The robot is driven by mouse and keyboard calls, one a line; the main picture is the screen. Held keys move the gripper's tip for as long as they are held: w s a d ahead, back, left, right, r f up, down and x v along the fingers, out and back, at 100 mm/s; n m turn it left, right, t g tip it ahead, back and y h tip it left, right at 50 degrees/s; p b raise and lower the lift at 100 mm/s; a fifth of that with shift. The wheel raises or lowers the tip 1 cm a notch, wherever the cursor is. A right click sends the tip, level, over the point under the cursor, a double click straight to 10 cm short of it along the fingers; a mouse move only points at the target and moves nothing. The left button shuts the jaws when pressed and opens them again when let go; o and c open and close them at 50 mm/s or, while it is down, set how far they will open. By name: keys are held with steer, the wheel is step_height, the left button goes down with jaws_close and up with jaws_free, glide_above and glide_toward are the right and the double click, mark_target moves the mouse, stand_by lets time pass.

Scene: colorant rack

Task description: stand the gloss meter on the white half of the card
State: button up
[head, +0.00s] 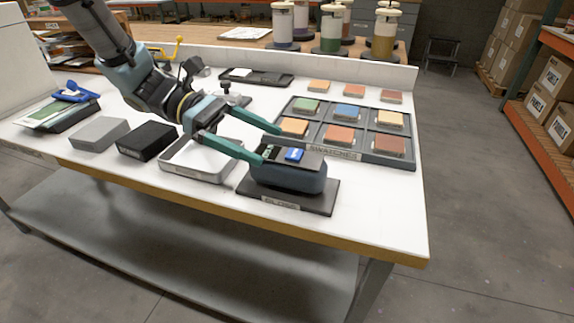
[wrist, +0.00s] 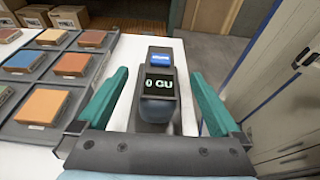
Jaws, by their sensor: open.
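The gloss meter (head: 290,176) is a dark blue-grey block with a small screen and a blue label on top. It rests on a dark base plate (head: 325,197) at the bench's front edge. In the wrist view the gloss meter (wrist: 155,112) shows a lit "0 GU" reading. My gripper (head: 270,146) is open, with its teal fingers on either side of the meter's near end; in the wrist view gaps show between fingers and meter. I cannot tell for sure which item is the card; a dark flat holder (head: 272,79) with a white piece lies at the back.
A shallow light tray (head: 182,173), a black block (head: 147,141) and a grey block (head: 99,134) sit left of the meter. A swatch rack (head: 405,138) stands right behind it. Lidded cylinders (head: 331,30) stand farther back. Bare bench lies in front.

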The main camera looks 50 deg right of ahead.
mark_target(287, 152)
steer(key=p+x, duration=0.1)
steer(key=x, duration=0.1)
steer(key=p+x, duration=0.1)
steer(key=x, duration=0.2)
steer(key=shift+r, duration=0.25)
steer(key=shift+s+d+f, duration=0.15)
steer(key=shift+s+f, duration=0.1)
steer(key=shift+s, duration=0.2)
jaws_close()
stand_by(0.3)
